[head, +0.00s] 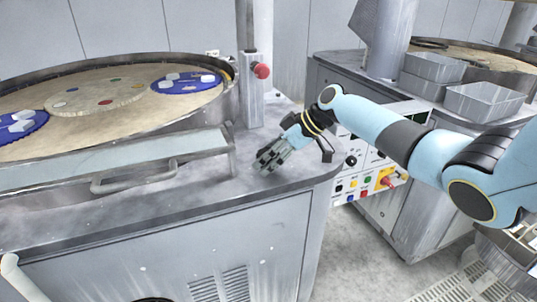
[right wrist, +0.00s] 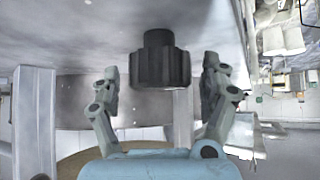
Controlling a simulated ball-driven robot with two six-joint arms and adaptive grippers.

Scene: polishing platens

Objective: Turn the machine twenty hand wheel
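The hand wheel (right wrist: 160,66) is a dark grey ribbed knob with a smaller round hub, shown in the right wrist view against a grey surface. My right gripper (head: 268,160) is open, with one finger on each side of the knob in the right wrist view. A gap shows between the knob and each finger, so I see no contact. In the head view the gripper is low over the right end of the grey machine top (head: 218,181), and I cannot make out the knob there. My left gripper is not in view.
A round platen (head: 107,97) with blue discs fills the left. A post with a red button (head: 261,71) stands behind the gripper. A control panel (head: 365,168) lies to its right. Metal bins (head: 484,101) stand on the farther machine. Floor shows between the machines.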

